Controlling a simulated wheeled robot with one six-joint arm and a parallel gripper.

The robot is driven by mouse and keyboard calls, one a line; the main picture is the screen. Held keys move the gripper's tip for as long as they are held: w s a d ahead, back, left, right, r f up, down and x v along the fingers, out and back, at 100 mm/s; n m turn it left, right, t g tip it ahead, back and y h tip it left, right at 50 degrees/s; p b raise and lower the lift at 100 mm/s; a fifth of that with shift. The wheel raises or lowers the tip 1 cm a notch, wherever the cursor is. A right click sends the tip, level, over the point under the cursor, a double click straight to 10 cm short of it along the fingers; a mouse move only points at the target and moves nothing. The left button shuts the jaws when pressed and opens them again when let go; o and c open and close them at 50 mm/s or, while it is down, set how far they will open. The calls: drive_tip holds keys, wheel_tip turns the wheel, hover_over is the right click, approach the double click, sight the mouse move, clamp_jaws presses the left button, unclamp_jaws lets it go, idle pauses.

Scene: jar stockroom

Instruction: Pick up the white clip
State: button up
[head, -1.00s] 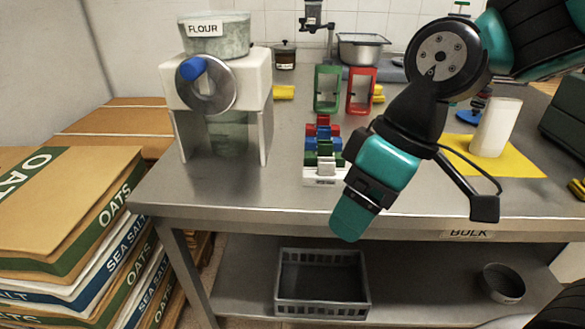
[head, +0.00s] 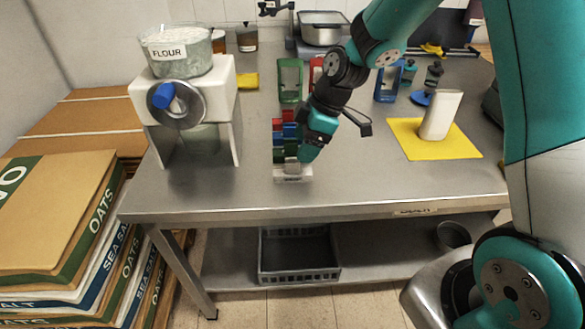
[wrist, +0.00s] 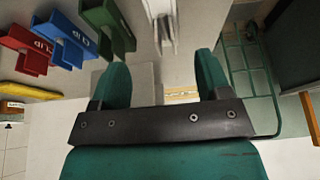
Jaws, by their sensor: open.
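The white clip (head: 291,167) stands at the front end of a short row of coloured clips on the steel table, partly hidden by my gripper in the head view. In the wrist view the white clip (wrist: 163,28) is at the top centre, beyond the fingertips and roughly in line with the gap between them. My gripper (wrist: 162,70) is open and nothing shows held in it. In the head view my gripper (head: 305,156) is close beside the front of the row, pointing down. Whether it touches the clip cannot be told.
Green (wrist: 107,25), blue (wrist: 67,40) and red (wrist: 30,42) clips stand beside the white one. A flour mill (head: 185,105) is left of the row. A yellow mat (head: 452,148) with a white cylinder is to the right. The table front (head: 250,195) is clear.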

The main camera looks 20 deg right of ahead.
sight(292, 168)
drive_tip(key=shift+x, duration=1.05)
drive_tip(key=shift+s+x, duration=0.15)
drive_tip(key=shift+x, duration=1.2)
drive_tip(key=shift+s+x, duration=0.15)
drive_tip(key=shift+x, duration=1.2)
drive_tip(key=shift+a, duration=0.1)
drive_tip(key=c, duration=1)
